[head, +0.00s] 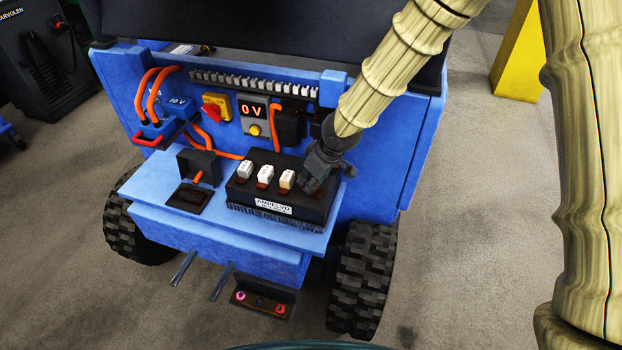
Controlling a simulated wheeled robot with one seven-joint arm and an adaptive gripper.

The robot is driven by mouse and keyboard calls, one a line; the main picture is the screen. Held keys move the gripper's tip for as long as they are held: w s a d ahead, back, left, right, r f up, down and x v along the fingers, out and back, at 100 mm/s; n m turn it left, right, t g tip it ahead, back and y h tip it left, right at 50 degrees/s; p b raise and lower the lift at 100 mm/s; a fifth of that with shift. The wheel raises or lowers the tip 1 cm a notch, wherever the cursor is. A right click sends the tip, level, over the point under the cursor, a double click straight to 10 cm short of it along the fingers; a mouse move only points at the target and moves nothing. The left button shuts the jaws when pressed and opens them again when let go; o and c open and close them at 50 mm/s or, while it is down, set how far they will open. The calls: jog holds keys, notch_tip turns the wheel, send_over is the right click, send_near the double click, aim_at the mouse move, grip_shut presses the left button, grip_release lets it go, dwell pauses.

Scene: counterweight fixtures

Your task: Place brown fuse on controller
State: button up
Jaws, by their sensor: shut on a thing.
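The controller (268,208) is a black box with a white label on its front, standing on the blue ledge of a wheeled machine. Three pale fuses stand upright in a row on its top: a white one (245,169) at the left, a white one (265,173) in the middle and a cream one (287,180) at the right. My gripper (310,183) reaches down from the upper right to the right end of the controller's top, beside the cream fuse. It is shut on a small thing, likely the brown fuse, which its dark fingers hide. I cannot tell whether that thing touches the controller.
A black block with an orange lever (198,168) and a dark square plate (188,198) lie left of the controller. A yellow post (518,55) stands at the back right.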

jog(key=shift+f, duration=0.1)
jog(key=o, duration=0.9)
